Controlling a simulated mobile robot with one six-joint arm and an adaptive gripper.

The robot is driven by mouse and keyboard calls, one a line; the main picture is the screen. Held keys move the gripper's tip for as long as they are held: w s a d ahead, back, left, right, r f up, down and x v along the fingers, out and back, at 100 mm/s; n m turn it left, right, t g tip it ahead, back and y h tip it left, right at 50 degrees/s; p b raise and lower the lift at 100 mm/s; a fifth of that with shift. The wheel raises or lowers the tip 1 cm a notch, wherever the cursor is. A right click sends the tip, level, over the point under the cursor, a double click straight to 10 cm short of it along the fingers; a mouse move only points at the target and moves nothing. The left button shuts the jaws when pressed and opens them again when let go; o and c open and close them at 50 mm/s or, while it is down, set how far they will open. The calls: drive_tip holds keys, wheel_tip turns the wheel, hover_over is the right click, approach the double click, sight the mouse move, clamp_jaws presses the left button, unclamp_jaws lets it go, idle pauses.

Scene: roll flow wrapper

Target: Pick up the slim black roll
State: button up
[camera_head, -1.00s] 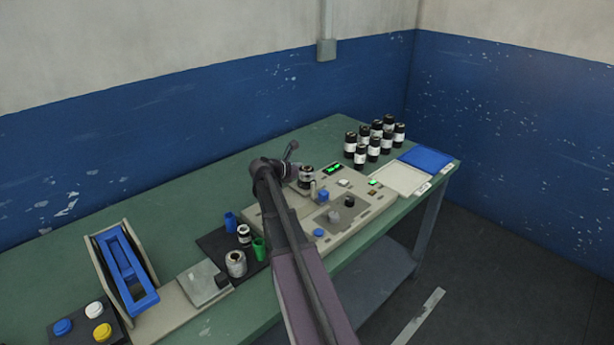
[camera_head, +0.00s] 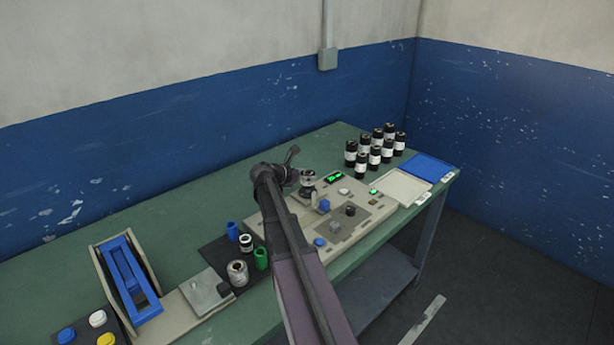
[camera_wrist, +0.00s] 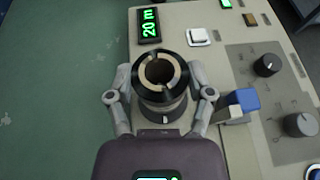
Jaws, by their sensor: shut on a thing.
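A black roll (camera_wrist: 160,97) with a pale core ring and an open hole is in the middle of the wrist view. It stands upright, with a grey part below it. My gripper (camera_wrist: 160,82) has one finger on each side of it and is shut on it. In the head view the roll (camera_head: 308,178) is at the end of my arm, over the back left part of the beige machine (camera_head: 270,224). I cannot tell whether it touches the machine.
A blue lever block (camera_wrist: 240,101) stands close right of my gripper. Black rolls with white labels (camera_head: 362,159) stand at the back right, near a white tray (camera_head: 402,188) and a blue tray (camera_head: 427,168). Cups and small rolls stand on a dark mat (camera_head: 217,252). The bench behind is clear.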

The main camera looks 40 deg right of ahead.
sight(307, 175)
drive_tip(key=shift+r+p, duration=3.7)
drive_tip(key=shift+r, duration=0.3)
drive_tip(key=shift+s, duration=0.1)
